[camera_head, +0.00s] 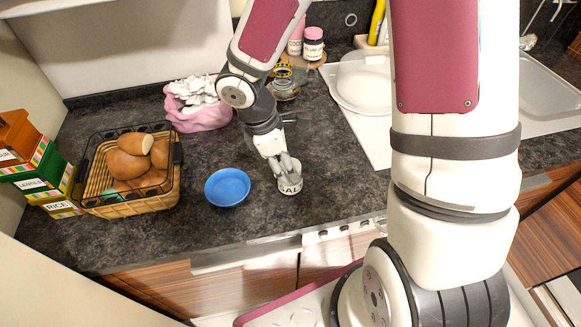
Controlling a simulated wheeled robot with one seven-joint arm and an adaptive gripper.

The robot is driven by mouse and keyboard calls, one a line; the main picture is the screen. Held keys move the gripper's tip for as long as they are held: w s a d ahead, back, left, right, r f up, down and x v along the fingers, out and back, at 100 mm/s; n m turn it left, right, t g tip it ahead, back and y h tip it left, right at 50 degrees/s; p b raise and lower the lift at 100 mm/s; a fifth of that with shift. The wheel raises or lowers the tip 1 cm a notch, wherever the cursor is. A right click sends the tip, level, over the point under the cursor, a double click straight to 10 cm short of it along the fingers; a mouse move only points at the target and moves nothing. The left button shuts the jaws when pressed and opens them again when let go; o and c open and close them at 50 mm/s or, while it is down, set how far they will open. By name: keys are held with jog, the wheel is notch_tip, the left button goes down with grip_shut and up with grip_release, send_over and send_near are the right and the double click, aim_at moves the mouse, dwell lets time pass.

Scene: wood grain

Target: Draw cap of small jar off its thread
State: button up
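A small white jar (290,188) with dark lettering that reads "SAL" stands upright on the dark counter, right of the blue bowl. My gripper (288,177) points down at the top of this jar, its grey fingers overlapping the rim. The fingers and the viewing angle hide the jar's top, so I cannot make out a cap or its thread. I cannot tell whether the fingers are closed on anything.
A blue bowl (228,188) sits close left of the jar. A bread basket (128,205), a pink bag (203,121) and labelled boxes (50,178) stand further left. Pink-capped jars (313,46) and a glass jar (284,83) stand behind. The counter right of the jar is partly clear.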

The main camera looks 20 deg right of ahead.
jog(key=shift+c, duration=1.2)
jog(key=o, duration=0.4)
jog(key=c, duration=0.5)
jog(key=o, duration=0.4)
jog(key=c, duration=0.4)
jog(key=shift+r, duration=0.15)
jog(key=shift+r+p, duration=0.9)
jog(key=shift+r, duration=0.2)
